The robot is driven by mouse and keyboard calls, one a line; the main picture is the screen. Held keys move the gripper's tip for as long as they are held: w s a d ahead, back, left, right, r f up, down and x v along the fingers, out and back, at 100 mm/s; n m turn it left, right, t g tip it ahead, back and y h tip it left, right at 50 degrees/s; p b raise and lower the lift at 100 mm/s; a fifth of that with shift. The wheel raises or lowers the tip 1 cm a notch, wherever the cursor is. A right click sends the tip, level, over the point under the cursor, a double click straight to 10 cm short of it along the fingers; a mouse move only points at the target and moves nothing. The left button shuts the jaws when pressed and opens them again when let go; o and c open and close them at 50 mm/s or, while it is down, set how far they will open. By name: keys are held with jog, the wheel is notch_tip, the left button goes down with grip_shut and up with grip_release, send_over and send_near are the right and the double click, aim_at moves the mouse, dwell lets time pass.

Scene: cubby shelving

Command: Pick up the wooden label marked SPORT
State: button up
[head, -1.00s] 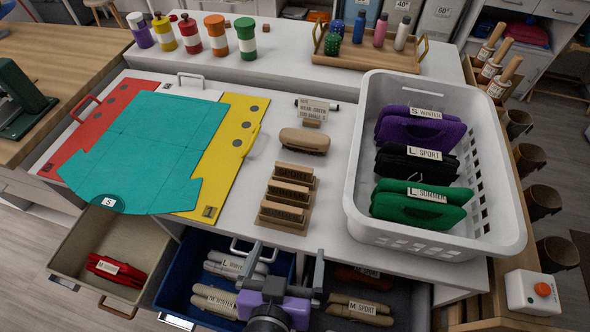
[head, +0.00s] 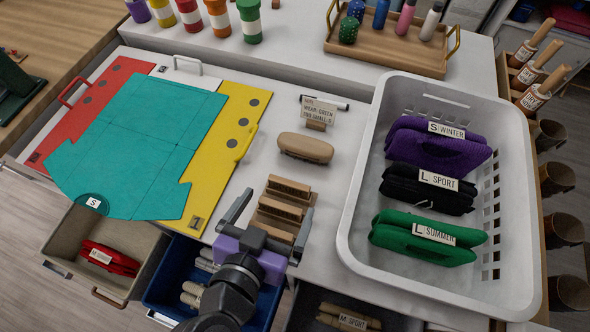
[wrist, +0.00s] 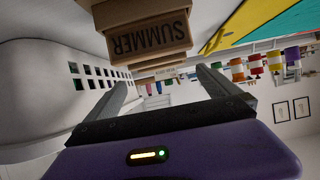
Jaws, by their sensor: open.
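Three wooden labels stand in a row on a wooden holder: a far one (head: 289,187), a middle one (head: 280,207) and a near one (head: 273,231). In the wrist view the closest label (wrist: 150,33) reads SUMMER; the others are mostly hidden behind it. I cannot read SPORT on any wooden label, so I cannot tell which it is. My gripper (head: 280,202) is open and empty, its fingers on either side of the row in the head view. In the wrist view the fingers (wrist: 162,76) appear apart from the labels, which show above them.
A white basket (head: 345,225) with purple, black and green folded clothes stands close on the right. A teal shirt on a folding board (head: 228,135) is on the left. Open drawers (head: 160,262) are below.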

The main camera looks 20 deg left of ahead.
aim_at(288, 184)
jog(key=shift+w+f, duration=0.15)
jog(key=shift+w, duration=0.55)
jog(key=shift+p+x, duration=0.8)
jog(key=shift+x, duration=2.65)
jog(key=shift+a+f, duration=0.1)
jog(key=shift+f, duration=0.05)
jog(key=c, duration=1.3)
